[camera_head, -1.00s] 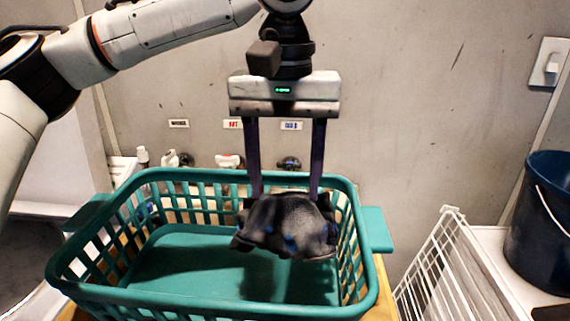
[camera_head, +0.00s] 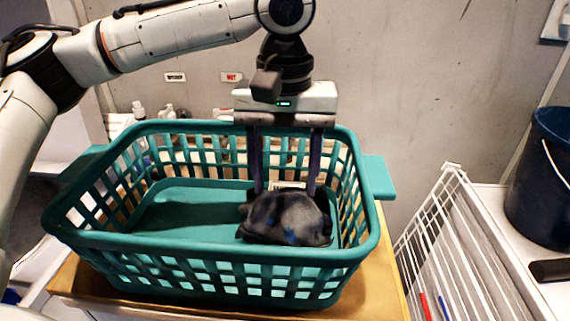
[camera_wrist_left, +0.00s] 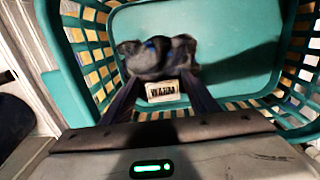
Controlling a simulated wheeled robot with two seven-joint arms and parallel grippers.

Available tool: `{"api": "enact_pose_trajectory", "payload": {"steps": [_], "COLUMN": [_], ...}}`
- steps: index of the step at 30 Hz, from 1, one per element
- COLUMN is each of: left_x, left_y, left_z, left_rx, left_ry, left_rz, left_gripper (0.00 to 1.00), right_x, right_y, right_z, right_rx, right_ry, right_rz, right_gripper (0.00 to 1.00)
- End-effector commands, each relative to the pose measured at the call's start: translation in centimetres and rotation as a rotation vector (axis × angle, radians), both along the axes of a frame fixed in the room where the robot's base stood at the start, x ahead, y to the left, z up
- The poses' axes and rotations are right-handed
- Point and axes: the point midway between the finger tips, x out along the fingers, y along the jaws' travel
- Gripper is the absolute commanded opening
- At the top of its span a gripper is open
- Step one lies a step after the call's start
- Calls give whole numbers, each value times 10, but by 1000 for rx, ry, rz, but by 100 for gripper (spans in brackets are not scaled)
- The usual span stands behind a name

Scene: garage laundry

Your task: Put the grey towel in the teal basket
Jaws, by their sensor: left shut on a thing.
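The teal basket (camera_head: 205,250) stands on a wooden-topped surface and has slotted walls and side handles. The towel (camera_head: 287,217) is a dark grey bunched lump with blue spots, inside the basket at its right end, low near the floor. My left gripper (camera_head: 286,190) reaches down into the basket with its fingers shut on the towel. In the left wrist view the towel (camera_wrist_left: 158,57) sits at the fingertips above the teal floor. Whether it touches the floor is hard to tell. My right gripper is not in view.
A white wire rack (camera_head: 440,240) stands right of the basket. A dark blue bucket (camera_head: 540,185) is at the far right. Small bottles (camera_head: 139,110) stand behind the basket. A white label reading "WARM" (camera_wrist_left: 162,91) shows in the wrist view. The basket's left part is empty.

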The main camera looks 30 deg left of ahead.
Motion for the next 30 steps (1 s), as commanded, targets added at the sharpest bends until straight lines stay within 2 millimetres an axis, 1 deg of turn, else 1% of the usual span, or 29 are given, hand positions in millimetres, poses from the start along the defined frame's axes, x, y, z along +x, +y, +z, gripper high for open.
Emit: {"api": "enact_pose_trajectory", "payload": {"steps": [4, 14, 15, 18, 30], "left_x": [0, 0, 0, 0, 0], "left_y": [0, 0, 0, 0, 0], "left_z": [-5, -6, -6, -6, -7], "left_rx": [-1, -1, -1, -1, 0], "left_ry": [-2, -3, -2, -2, 0], "left_rz": [1, 0, 0, 0, 0], "left_gripper": [10, 10, 61, 76, 76], "right_x": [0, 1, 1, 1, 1], "right_y": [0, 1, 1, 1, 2], "right_z": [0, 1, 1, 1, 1], "right_rx": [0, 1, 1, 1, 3], "right_ry": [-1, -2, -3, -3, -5], "right_rz": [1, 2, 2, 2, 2], "right_gripper": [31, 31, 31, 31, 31]}}
